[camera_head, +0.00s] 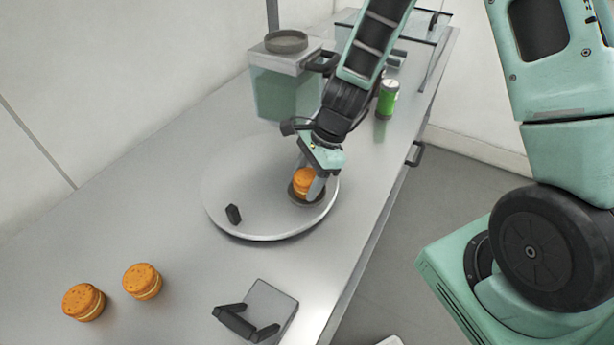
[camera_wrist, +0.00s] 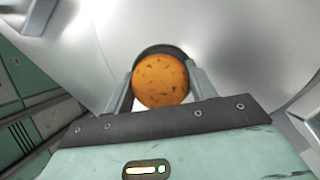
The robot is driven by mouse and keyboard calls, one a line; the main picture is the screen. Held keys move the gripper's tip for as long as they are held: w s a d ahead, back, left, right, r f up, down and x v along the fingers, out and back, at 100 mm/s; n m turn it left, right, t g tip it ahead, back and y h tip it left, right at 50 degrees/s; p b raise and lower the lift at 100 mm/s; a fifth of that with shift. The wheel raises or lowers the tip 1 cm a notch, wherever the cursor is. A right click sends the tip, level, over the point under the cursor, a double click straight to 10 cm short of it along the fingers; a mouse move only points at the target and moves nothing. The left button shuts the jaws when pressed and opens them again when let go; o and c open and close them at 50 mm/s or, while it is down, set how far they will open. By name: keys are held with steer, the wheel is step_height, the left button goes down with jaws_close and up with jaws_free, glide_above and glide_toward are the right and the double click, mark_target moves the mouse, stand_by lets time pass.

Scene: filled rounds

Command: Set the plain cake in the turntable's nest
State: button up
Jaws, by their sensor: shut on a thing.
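My gripper (camera_head: 310,182) is shut on an orange-brown cake (camera_head: 303,181) at the right side of the round turntable (camera_head: 262,222). The cake is at a dark round nest (camera_head: 302,201) on the turntable and looks upright. In the wrist view the speckled top of the cake (camera_wrist: 160,80) shows between the two fingers (camera_wrist: 160,92), with the dark nest rim (camera_wrist: 158,49) curving behind it. The fingers hide part of the cake's sides. I cannot tell if its base touches the nest floor.
A small black block (camera_head: 233,214) stands on the turntable's left part. Two similar cakes (camera_head: 84,302) (camera_head: 142,281) sit at the front left. A grey block with a black handle (camera_head: 268,306) is at the front. A glass-sided container (camera_head: 287,88) and green can (camera_head: 387,99) stand behind.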

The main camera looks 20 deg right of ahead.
mark_target(309, 175)
steer(key=shift+f, duration=0.2)
steer(key=shift+f, duration=0.15)
steer(key=o, duration=0.7)
steer(key=shift+r, duration=0.2)
steer(key=v, duration=0.7)
steer(key=shift+r, duration=0.1)
steer(key=s+a+r+n+h, duration=0.1)
steer(key=s+a+r+n, duration=0.2)
steer(key=s+n, duration=0.3)
steer(key=s+a+r+n+h, duration=0.1)
steer(key=s+a+r+n, duration=0.2)
steer(key=s+n, duration=0.4)
steer(key=s+a+r+n+h, duration=0.2)
steer(key=s+r+n, duration=0.3)
steer(key=n, duration=0.7)
steer(key=shift+s+a+n, duration=0.2)
steer(key=shift+s+a, duration=0.05)
steer(key=shift+s, duration=0.3)
steer(key=shift+s+a+n, duration=0.2)
steer(key=shift+s+a, duration=0.05)
steer(key=shift+s, duration=0.25)
